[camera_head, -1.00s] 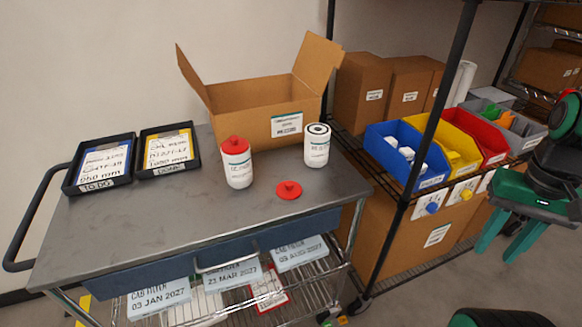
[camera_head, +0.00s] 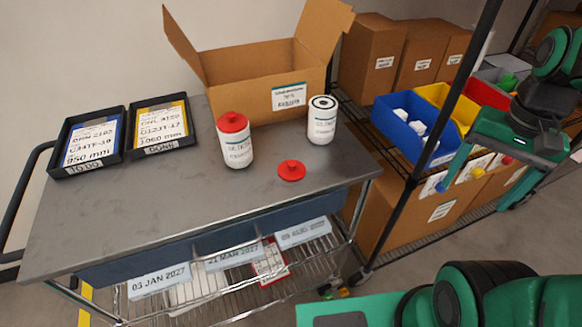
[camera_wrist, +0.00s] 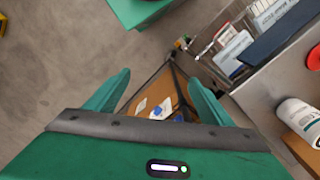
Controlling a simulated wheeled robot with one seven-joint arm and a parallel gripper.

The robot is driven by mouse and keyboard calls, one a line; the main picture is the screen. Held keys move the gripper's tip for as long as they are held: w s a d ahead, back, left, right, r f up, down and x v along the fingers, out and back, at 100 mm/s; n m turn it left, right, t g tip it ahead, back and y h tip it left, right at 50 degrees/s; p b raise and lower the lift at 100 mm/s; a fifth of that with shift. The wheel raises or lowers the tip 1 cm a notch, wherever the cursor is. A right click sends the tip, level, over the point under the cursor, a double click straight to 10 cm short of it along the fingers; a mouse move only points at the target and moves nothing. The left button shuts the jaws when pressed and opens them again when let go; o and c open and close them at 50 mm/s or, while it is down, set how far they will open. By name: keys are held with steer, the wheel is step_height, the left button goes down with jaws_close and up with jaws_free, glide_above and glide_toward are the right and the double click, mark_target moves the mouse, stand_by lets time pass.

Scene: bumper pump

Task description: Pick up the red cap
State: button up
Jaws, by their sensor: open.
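A loose red cap (camera_head: 291,170) lies flat on the grey cart top (camera_head: 150,215), near its right front. Another red cap (camera_head: 232,122) sits on a white canister (camera_head: 238,150) to its left. An uncapped white canister (camera_head: 322,125) stands behind and right of the loose cap. In the wrist view, part of a red cap (camera_wrist: 314,58) shows at the right edge. My gripper (camera_head: 472,197) is open and empty, right of the cart and well apart from the cap, with its fingers pointing down. Its fingers also show in the wrist view (camera_wrist: 160,78).
An open cardboard box (camera_head: 245,100) stands behind the canisters. Two black trays (camera_head: 163,151) are at the cart's left. A wire shelf with a black post (camera_head: 405,205), blue bin (camera_head: 385,128) and yellow bin (camera_head: 430,93) stands right of the cart. The front cart top is clear.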

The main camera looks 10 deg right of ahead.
steer(key=w+a+r+m, duration=0.2)
steer(key=w+a+m, duration=0.1)
steer(key=w+a, duration=0.45)
steer(key=m+y, duration=0.2)
steer(key=m, duration=0.6)
glide_toward(293, 163)
steer(key=shift+w+a+f, duration=0.1)
steer(key=shift+a+f, duration=0.2)
steer(key=shift+f, duration=1.2)
steer(key=shift+a+f, duration=0.3)
steer(key=shift+f, duration=1.2)
steer(key=shift+w+a+f, duration=0.1)
steer(key=shift+a+f, duration=0.2)
steer(key=shift+f, duration=1.2)
steer(key=c, duration=1.1)
